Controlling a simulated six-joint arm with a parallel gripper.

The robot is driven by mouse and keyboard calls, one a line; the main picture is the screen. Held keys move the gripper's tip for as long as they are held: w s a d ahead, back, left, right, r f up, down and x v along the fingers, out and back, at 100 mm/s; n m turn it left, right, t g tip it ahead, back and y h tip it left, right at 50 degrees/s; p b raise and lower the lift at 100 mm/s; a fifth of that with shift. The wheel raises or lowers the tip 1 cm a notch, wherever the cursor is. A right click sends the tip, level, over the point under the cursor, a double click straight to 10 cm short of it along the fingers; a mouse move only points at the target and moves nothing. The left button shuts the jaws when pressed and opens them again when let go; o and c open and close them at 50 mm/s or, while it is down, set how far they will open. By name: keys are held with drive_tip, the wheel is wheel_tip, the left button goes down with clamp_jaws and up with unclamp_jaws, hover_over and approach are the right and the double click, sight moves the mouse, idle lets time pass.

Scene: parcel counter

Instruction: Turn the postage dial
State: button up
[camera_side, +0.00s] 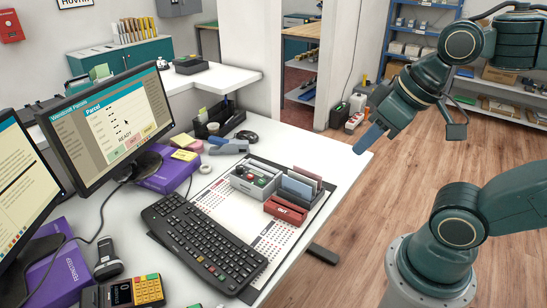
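A small grey box (255,180) stands on the white counter, behind the keyboard. Its top carries a few small dark, green and red knobs or buttons. The postage dial may be one of these, but they are too small to tell apart. My gripper (368,139) hangs in the air at the right edge of the counter, its blue-grey fingers pointing down and left. It is well to the right of the box and apart from it. The fingers overlap in this view, so any gap between them is hidden. I see nothing held.
An organizer with upright cards (300,184) and a red "OUT" block (286,210) stand right beside the box. A black keyboard (204,240) lies in front. Monitors (108,128) and a card terminal (148,290) are at left. The counter's right end is clear.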

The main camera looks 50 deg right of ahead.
drive_tip(key=o, duration=0.6)
drive_tip(key=shift+w+r, duration=0.15)
drive_tip(key=shift+w, duration=0.25)
drive_tip(key=m+g+h, duration=0.2)
drive_tip(key=m, duration=0.3)
hover_over(239, 167)
drive_tip(key=s+a, duration=0.3)
drive_tip(key=s, duration=0.2)
wheel_tip(239, 167, down, 20)
drive_tip(key=shift+d+x, duration=0.2)
drive_tip(key=shift+x, duration=6.7)
drive_tip(key=shift+w+r, duration=0.1)
drive_tip(key=shift+w, duration=0.1)
